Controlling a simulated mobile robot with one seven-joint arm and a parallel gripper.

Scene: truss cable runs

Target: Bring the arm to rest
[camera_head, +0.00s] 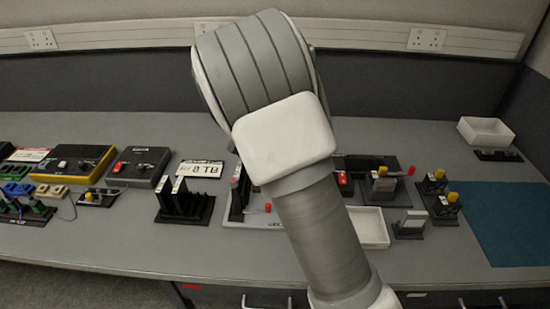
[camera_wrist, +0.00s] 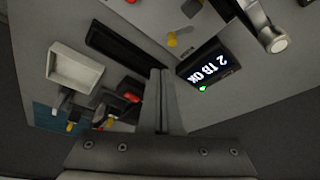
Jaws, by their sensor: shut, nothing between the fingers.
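My gripper (camera_wrist: 160,72) shows in the wrist view with its two dark fingers together and nothing between them. It hangs over the grey bench, with bench items below and beside the fingers. In the head view my arm rises through the middle of the picture. My gripper does not show there, and my arm hides part of the bench behind it.
The bench (camera_head: 110,250) holds a yellow-edged box (camera_head: 75,163), a black slotted rack (camera_head: 184,205), a white tray (camera_head: 371,228) and a blue-green mat (camera_head: 512,222). The front left bench is clear.

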